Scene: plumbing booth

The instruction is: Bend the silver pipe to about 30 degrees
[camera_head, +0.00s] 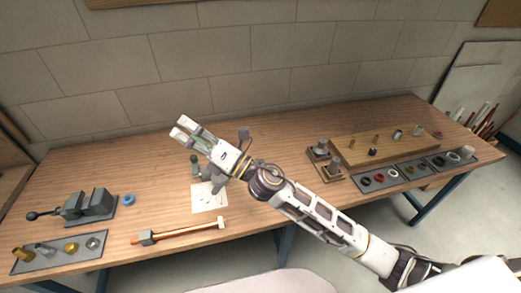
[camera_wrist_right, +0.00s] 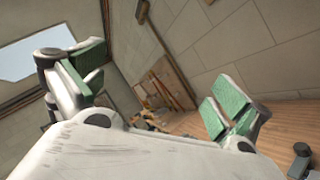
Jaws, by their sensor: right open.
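My right gripper (camera_head: 183,131) is open and empty, raised over the back of the workbench, with its arm coming in from the lower right. In the right wrist view its green-padded fingers (camera_wrist_right: 155,90) stand wide apart with nothing between them. A grey tool (camera_head: 214,174), perhaps a bender, stands by a white sheet (camera_head: 207,199) and is partly hidden by my right arm. A copper-coloured pipe (camera_head: 190,232) with a grey block at its left end lies at the front edge. I cannot pick out a silver pipe with certainty. My left gripper is out of view.
A grey vise (camera_head: 90,205) stands at the left, with a blue ring (camera_head: 129,200) beside it. A tray of fittings (camera_head: 60,252) lies at the front left. A wooden board (camera_head: 350,153) with fittings and grey trays are at the right. The back left bench is clear.

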